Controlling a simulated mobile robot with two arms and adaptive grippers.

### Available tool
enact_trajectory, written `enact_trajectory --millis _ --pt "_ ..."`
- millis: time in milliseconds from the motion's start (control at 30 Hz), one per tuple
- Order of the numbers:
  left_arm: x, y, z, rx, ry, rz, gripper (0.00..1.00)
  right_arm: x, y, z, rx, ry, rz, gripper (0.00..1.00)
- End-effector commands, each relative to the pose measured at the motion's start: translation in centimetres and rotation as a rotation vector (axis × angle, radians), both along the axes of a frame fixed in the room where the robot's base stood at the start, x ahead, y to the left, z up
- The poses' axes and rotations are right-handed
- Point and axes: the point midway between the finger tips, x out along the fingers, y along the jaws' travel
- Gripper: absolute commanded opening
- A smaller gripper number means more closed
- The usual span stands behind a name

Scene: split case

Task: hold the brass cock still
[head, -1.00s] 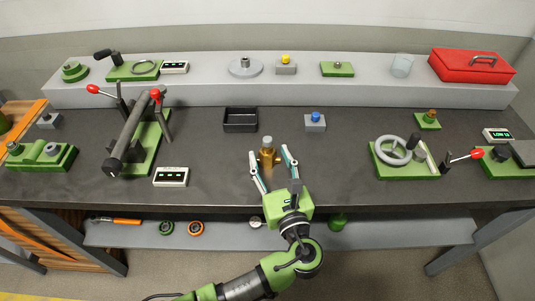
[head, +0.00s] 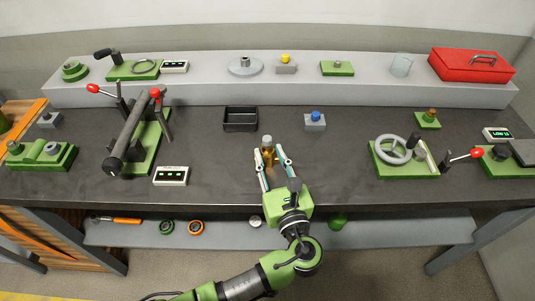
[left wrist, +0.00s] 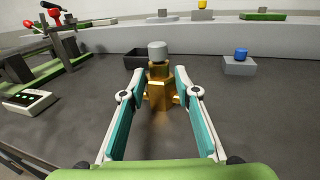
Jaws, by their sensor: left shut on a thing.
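The brass cock (head: 267,151) stands upright on the dark bench near its front edge, with a grey cap on top. In the left wrist view the brass cock (left wrist: 160,88) is between the fingertips, and its grey cap (left wrist: 158,50) rises above them. My left gripper (head: 272,163) is shut on the brass body from the front; it also shows in the left wrist view (left wrist: 152,88). The lower part of the cock is partly hidden by the fingers in the head view. My right gripper is not in view.
A black open tray (head: 240,126) stands behind left of the cock, and a grey block with a blue button (head: 315,122) behind right. A small display box (head: 171,176) is to the left. A handwheel (head: 393,150) on a green base is to the right. Bench around the cock is clear.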

Motion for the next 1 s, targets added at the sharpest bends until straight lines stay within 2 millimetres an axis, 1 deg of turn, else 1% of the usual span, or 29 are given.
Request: enact_trajectory --millis 33,67,100,133,433,567,667,900,1000 --pt "0.0 0.0 0.0 0.0 0.001 0.0 0.06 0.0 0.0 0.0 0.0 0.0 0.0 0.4" --pt "0.0 0.0 0.0 0.0 0.001 0.0 0.34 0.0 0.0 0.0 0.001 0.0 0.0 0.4" --pt "0.0 0.0 0.0 0.0 0.001 0.0 0.45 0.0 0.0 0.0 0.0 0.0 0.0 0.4" --pt "0.0 0.0 0.0 0.0 0.001 0.0 0.48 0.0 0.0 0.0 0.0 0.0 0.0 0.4" --pt "0.0 0.0 0.0 0.0 0.001 0.0 0.48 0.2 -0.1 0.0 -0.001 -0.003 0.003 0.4" --pt "-0.7 -0.2 -0.1 -0.001 0.002 -0.001 0.48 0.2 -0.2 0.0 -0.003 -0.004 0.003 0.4" --pt "-2.1 -0.7 -0.1 -0.001 0.003 -0.003 0.48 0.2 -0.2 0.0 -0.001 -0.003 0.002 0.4" --pt "-7.1 -2.0 -0.2 -0.002 0.005 -0.002 0.48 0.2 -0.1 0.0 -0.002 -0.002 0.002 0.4" --pt "-8.9 -2.4 -0.1 -0.002 0.005 -0.001 0.48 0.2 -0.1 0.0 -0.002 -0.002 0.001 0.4"
